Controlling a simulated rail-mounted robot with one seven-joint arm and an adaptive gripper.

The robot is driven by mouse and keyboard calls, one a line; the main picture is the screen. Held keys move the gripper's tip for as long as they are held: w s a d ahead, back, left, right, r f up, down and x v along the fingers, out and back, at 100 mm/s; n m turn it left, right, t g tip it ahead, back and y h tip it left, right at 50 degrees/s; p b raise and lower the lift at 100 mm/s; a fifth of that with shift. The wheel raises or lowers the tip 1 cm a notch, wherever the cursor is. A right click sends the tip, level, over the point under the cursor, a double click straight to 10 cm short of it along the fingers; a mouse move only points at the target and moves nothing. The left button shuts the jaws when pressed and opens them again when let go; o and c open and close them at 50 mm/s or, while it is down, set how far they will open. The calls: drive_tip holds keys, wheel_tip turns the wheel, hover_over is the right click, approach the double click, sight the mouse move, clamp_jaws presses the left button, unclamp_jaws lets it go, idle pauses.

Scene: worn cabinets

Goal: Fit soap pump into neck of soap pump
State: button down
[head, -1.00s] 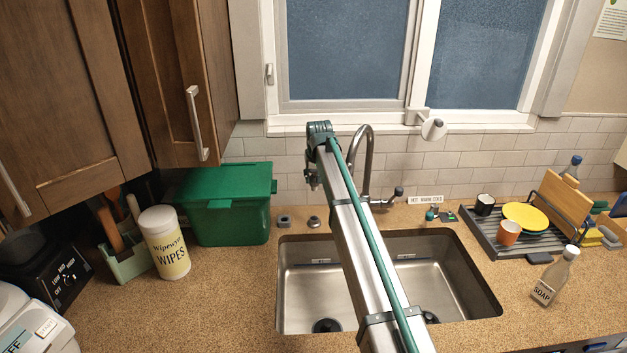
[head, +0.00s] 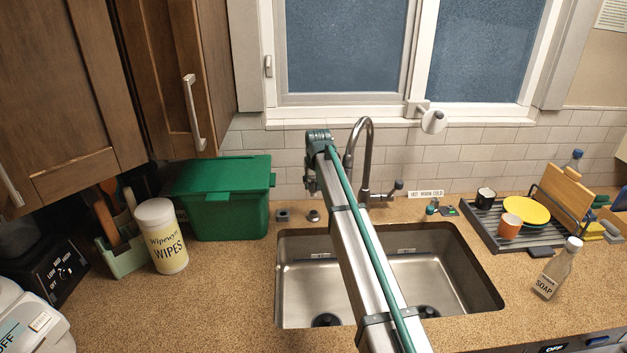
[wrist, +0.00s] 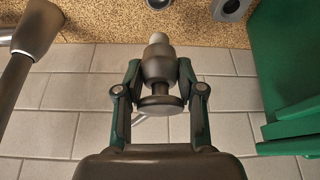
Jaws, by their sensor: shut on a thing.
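My gripper (wrist: 160,95) is shut on the soap pump (wrist: 158,65), a dark rounded piece with a pale tip. In the wrist view the tip points to the counter at the top of the picture. Just beyond the tip, a round metal collar (wrist: 158,3) on the counter is cut off by the picture edge; it looks like the neck. In the head view this collar (head: 314,215) sits behind the sink, below my gripper (head: 310,184). The pump and collar look apart.
A dark square fitting (head: 283,214) stands left of the collar. The green bin (head: 225,212) is further left and the faucet (head: 365,155) is to the right. The sink (head: 300,300) lies in front. A soap bottle (head: 553,275) stands at the right.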

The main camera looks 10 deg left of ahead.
sight(314, 194)
drive_tip(key=shift+f+b, duration=1.2)
drive_tip(key=shift+f, duration=2.05)
drive_tip(key=shift+f+b, duration=0.8)
drive_tip(key=shift+f, duration=0.9)
drive_tip(key=c, duration=0.6)
unclamp_jaws()
